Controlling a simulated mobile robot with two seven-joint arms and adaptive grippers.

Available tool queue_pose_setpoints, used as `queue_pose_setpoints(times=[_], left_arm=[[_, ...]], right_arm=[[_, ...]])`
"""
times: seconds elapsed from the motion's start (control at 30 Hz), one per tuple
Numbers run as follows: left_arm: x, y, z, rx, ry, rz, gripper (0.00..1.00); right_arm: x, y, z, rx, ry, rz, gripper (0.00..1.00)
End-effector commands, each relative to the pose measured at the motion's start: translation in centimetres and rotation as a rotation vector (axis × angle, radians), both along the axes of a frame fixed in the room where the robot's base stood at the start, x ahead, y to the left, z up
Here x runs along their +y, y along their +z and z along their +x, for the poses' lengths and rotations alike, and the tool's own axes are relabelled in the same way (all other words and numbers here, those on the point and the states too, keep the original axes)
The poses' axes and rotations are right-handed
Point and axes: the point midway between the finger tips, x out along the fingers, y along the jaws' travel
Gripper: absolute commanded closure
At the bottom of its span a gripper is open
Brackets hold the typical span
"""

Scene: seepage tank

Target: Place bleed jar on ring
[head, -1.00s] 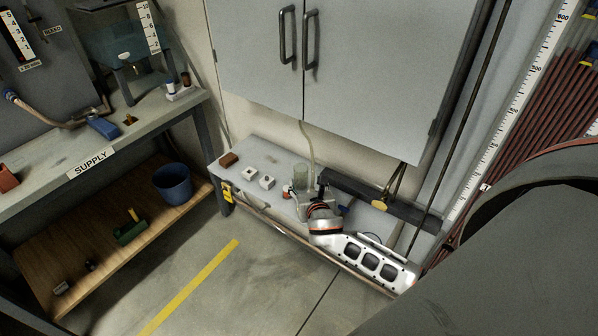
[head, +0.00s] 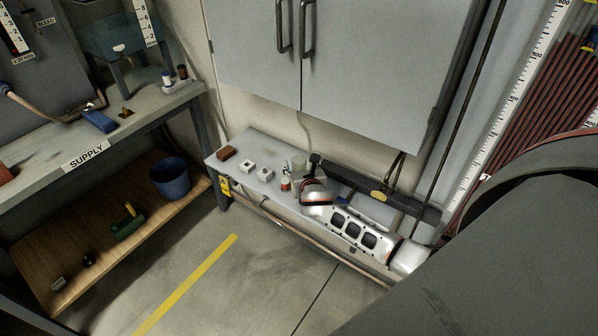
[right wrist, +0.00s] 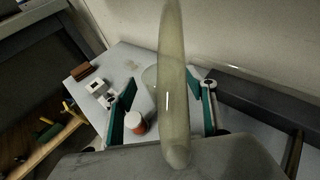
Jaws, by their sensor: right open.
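The pale, translucent jar (head: 299,163) is at the back of the grey bench, partly hidden by my right wrist. A pale tube (head: 306,128) hangs from under the cabinet towards it. In the right wrist view, a long translucent tube-like shape (right wrist: 172,80) crosses the middle, close to the camera. The right gripper (right wrist: 166,92) is open, with one teal finger on each side of that shape. Its fingers are mostly hidden in the head view. I cannot tell whether they touch the jar. I cannot make out the ring. My left gripper is not in view.
A small red-and-white container (head: 285,184) stands beside the right gripper, also in the right wrist view (right wrist: 134,122). Two white blocks (head: 265,173) and a brown block (head: 226,153) lie further left. A dark beam (head: 375,190) runs along the bench's back right. The cabinet (head: 370,80) hangs above.

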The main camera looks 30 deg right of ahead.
Motion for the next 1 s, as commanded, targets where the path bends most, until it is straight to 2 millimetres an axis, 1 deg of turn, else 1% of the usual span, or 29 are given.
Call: queue_pose_setpoints(times=[0.03,0.07,0.1,0.17,0.2,0.23,0.47,0.57,0.67,0.9,1.0], left_arm=[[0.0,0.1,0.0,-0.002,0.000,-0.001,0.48],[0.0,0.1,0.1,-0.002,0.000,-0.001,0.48],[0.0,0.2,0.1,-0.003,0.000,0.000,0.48],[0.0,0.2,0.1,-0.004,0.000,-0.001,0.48],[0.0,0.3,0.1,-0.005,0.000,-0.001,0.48],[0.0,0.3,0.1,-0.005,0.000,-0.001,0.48],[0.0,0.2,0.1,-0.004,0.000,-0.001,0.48],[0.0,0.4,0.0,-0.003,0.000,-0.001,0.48],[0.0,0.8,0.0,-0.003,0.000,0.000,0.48],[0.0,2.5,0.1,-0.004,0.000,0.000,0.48],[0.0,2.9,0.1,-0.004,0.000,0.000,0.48]], right_arm=[[0.0,0.0,0.0,0.000,0.000,0.000,0.44],[0.0,0.0,0.0,0.000,0.000,0.000,0.47],[0.0,0.0,0.0,0.000,0.000,0.000,0.57],[0.0,0.0,0.0,0.000,0.000,0.000,0.73],[0.0,0.0,0.0,0.000,0.000,0.000,0.83],[0.0,0.0,0.0,0.000,0.000,0.000,0.85],[0.0,0.1,0.0,-0.001,0.000,0.000,0.85],[0.0,0.4,0.0,-0.002,0.000,-0.001,0.85],[0.0,1.5,0.0,-0.004,0.001,0.000,0.85],[0.0,6.2,0.0,-0.005,0.001,-0.002,0.85],[0.0,7.9,0.0,-0.004,0.001,-0.001,0.85]])
